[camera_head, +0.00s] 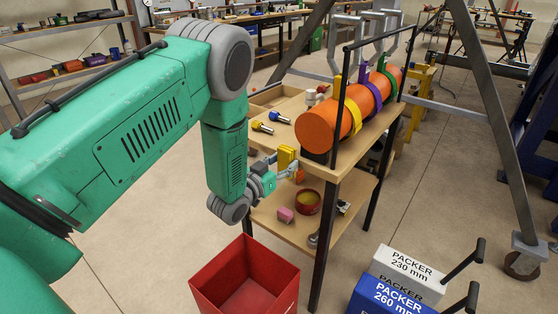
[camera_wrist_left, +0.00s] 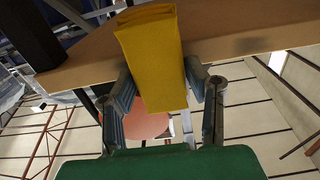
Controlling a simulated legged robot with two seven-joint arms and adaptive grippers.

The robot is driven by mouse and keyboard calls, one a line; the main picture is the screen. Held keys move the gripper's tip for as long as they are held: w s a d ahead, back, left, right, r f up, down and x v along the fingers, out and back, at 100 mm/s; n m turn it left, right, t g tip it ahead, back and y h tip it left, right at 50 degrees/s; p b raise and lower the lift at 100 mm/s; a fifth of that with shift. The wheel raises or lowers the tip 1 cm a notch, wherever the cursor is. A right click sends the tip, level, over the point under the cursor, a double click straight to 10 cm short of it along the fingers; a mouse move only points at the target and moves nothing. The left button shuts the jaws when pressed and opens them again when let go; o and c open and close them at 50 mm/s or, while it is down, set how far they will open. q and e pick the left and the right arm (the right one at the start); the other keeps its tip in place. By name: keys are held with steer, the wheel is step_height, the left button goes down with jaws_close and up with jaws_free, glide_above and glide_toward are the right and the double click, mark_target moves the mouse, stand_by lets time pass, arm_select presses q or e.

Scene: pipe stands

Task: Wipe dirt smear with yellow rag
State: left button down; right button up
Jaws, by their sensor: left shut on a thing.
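My left gripper (camera_head: 282,174) is shut on the yellow rag (camera_head: 286,157), a folded upright block. It hangs in the air at the near left side of the wooden bench. In the left wrist view the rag (camera_wrist_left: 152,55) stands between the two fingers, in front of a wooden board edge (camera_wrist_left: 245,45). An orange pipe (camera_head: 335,117) with yellow, purple and green straps lies on the bench top, right of the gripper. I cannot make out a dirt smear in either view. My right gripper is not in view.
The lower shelf holds a red round tin (camera_head: 308,202) and a pink block (camera_head: 286,215). Blue and yellow tools (camera_head: 279,117) lie on the bench top. A red bin (camera_head: 244,281) and packer boxes (camera_head: 408,268) stand on the floor. A black upright bar (camera_head: 339,110) rises by the pipe.

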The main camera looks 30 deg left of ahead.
mark_target(267, 148)
arm_select(q)
steer(key=shift+d, duration=1.1)
steer(key=shift+w+a, duration=0.2)
steer(key=shift+a, duration=2.45)
steer(key=shift+w+a, duration=0.15)
steer(key=shift+a, duration=2.45)
steer(key=shift+s+d+p, duration=0.15)
steer(key=shift+d+p, duration=0.2)
steer(key=shift+d, duration=1.35)
steer(key=shift+s+d+p, duration=0.15)
steer(key=shift+d+p, duration=0.2)
steer(key=shift+d, duration=1.3)
steer(key=shift+d+r, duration=0.1)
steer(key=shift+d, duration=1.75)
steer(key=shift+w+a+r, duration=0.1)
steer(key=shift+a+r, duration=0.05)
steer(key=shift+a, duration=1.1)
steer(key=shift+w+a+f, duration=0.1)
steer(key=shift+w+a, duration=0.05)
steer(key=shift+a, duration=1.85)
steer(key=shift+w+a+f, duration=0.1)
steer(key=shift+a, duration=1.85)
steer(key=shift+s, duration=0.1)
